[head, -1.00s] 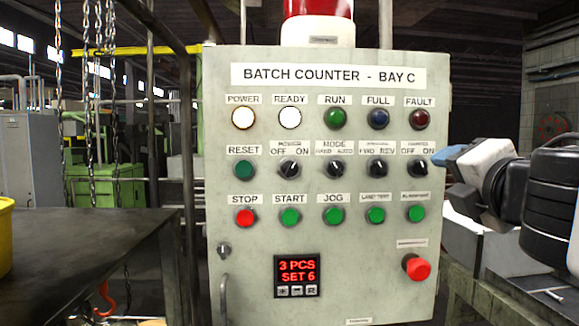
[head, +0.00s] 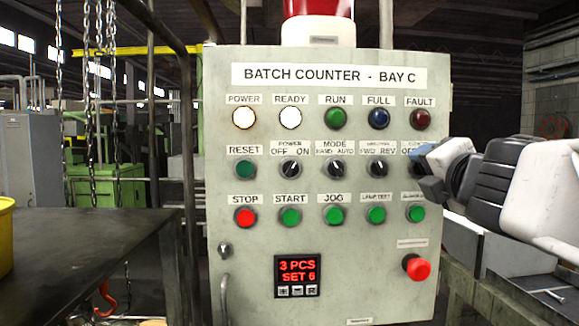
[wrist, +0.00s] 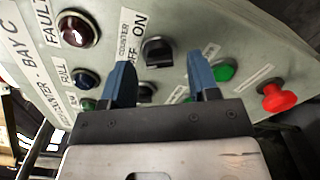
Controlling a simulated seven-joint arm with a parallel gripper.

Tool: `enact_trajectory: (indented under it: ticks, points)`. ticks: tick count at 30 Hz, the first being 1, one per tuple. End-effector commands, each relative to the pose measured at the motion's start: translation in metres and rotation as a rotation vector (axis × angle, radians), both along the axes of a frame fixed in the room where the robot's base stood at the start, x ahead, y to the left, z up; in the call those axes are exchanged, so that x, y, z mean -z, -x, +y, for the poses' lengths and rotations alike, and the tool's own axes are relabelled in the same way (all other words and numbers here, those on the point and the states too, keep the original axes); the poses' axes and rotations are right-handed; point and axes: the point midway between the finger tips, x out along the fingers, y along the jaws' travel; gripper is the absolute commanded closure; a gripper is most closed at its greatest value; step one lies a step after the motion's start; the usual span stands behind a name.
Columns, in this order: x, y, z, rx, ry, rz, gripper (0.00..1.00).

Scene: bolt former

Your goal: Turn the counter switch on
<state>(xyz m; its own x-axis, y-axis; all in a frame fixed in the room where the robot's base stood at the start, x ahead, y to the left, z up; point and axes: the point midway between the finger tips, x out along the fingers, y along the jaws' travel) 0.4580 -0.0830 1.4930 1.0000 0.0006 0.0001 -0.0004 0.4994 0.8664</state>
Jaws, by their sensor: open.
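The counter switch is a black rotary knob (wrist: 158,52) under a COUNTER OFF/ON label on the grey panel. In the wrist view it sits just beyond and between my fingertips. I cannot tell which way its handle points. In the head view my gripper (head: 428,172) is at the right end of the switch row and hides this switch and part of its label. My gripper also shows in the wrist view (wrist: 160,68), with its two blue fingers apart and nothing held between them.
The panel (head: 335,250) carries lamps, other rotary switches and green buttons close by. A red mushroom button (head: 420,269) is at the lower right. The display (head: 297,276) reads 3 PCS, SET 6. The POWER (head: 244,118) and READY (head: 291,118) lamps glow white.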

Motion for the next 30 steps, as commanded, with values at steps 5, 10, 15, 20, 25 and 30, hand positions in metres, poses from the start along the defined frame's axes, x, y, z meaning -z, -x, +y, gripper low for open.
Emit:
enact_trajectory:
  ticks: [5,10,15,20,25,30]
  points:
    - [-0.0001,-0.0089,0.0002,0.000,0.000,0.000,0.45]
    - [-0.0002,-0.0102,0.0000,0.001,0.001,0.000,0.45]
    - [-0.0002,-0.0100,0.0000,0.001,0.001,0.000,0.48]
    - [-0.0002,-0.0100,0.0000,0.001,0.001,0.000,0.73]
    - [-0.0002,-0.0099,0.0000,0.001,0.001,0.000,0.94]
    - [-0.0001,-0.0099,0.0001,0.001,-0.006,0.000,0.94]
